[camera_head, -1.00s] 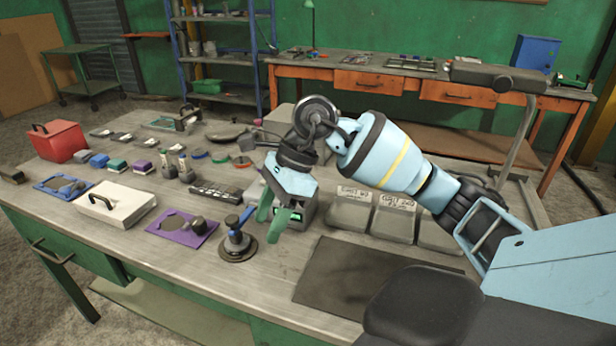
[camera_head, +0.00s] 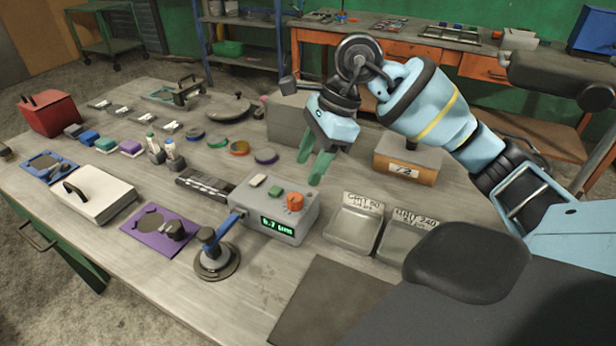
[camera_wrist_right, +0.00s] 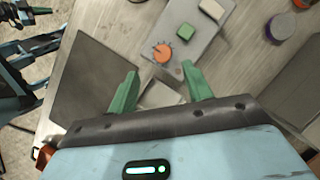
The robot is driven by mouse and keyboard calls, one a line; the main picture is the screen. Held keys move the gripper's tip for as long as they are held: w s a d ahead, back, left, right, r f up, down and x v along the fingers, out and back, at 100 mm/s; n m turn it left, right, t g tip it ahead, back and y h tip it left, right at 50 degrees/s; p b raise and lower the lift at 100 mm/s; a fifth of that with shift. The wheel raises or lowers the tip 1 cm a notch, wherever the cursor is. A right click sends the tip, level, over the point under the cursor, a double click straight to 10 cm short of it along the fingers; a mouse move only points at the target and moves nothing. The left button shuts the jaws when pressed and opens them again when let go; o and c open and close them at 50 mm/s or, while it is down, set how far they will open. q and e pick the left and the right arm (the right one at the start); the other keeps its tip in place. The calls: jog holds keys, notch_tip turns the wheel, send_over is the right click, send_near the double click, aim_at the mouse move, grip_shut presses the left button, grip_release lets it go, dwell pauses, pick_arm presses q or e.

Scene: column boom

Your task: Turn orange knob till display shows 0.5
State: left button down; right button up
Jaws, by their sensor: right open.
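The orange knob (camera_head: 295,202) sits on top of a grey box (camera_head: 270,208) on the workbench. The box's front display (camera_head: 277,226) glows green and seems to read 0.7 with a unit after it. A green button (camera_head: 275,191) and a pale button (camera_head: 257,181) are beside the knob. My right gripper (camera_head: 318,168) is open and empty, above and behind the box, with green fingers pointing down. In the right wrist view the knob (camera_wrist_right: 162,52) lies beyond the open fingertips (camera_wrist_right: 160,68), apart from them. My left gripper is not in view.
A blue-handled tool on a round base (camera_head: 214,258) stands at the box's front left. A dark mat (camera_head: 325,300) covers the front right of the bench.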

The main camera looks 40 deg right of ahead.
aim_at(295, 197)
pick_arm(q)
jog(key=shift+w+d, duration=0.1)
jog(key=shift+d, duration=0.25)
pick_arm(e)
jog(key=shift+w+d, duration=0.1)
jog(key=shift+d, duration=0.2)
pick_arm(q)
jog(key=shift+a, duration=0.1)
pick_arm(e)
jog(key=shift+x, duration=3.85)
jog(key=shift+a, duration=0.1)
jog(key=c, duration=1)
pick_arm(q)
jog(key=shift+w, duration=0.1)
